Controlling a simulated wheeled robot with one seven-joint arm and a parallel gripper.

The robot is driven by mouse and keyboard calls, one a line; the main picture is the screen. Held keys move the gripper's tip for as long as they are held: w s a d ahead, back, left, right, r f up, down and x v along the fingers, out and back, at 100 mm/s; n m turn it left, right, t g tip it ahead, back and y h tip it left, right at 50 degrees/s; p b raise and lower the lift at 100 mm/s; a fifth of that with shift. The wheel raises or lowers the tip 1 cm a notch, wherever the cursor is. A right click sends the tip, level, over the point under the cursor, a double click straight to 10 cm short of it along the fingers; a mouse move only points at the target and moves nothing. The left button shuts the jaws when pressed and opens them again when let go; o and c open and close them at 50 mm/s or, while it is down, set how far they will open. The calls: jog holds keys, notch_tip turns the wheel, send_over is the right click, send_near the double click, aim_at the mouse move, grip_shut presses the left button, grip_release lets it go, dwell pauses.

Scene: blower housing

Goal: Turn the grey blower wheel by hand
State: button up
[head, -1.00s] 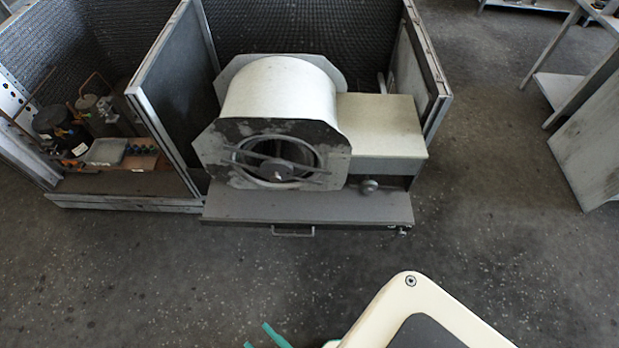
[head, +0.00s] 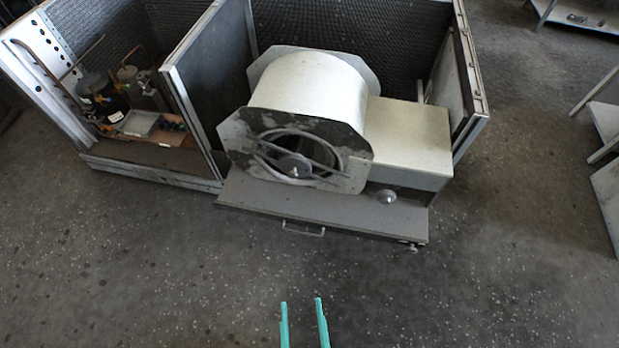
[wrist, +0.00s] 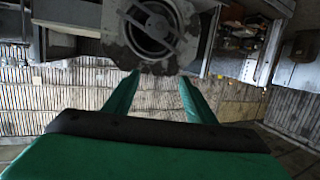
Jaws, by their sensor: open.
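The grey blower wheel (head: 318,152) sits inside the round opening of the blower housing (head: 308,85), behind crossing bars and a dark hub. The housing stands on a grey tray or shelf (head: 265,205) with a front handle. In the wrist view the round opening and hub (wrist: 152,28) show at the top centre, beyond my fingertips. My gripper (head: 303,302) has two green fingers, apart and empty, over the floor in front of the tray. It also shows in the wrist view (wrist: 160,78). The fingers are clear of the housing. Much of the wheel is hidden by the bars and housing.
A pale box (head: 408,140) with a round knob (head: 386,196) adjoins the housing on the right. A dark partition (head: 205,85) stands at left, beyond it a bay with a compressor and pipes (head: 100,95). Benches stand at the far right. The floor in front is clear.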

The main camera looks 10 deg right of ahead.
jog(key=w+f+t, duration=0.2)
jog(key=w+f, duration=0.4)
jog(key=w, duration=0.1)
jog(key=m+h, duration=0.4)
jog(key=h, duration=0.2)
send_near(293, 176)
jog(key=x, duration=0.8)
jog(key=shift+w, duration=0.4)
jog(key=shift+c, duration=0.6)
grip_shut()
jog(key=shift+d, duration=0.15)
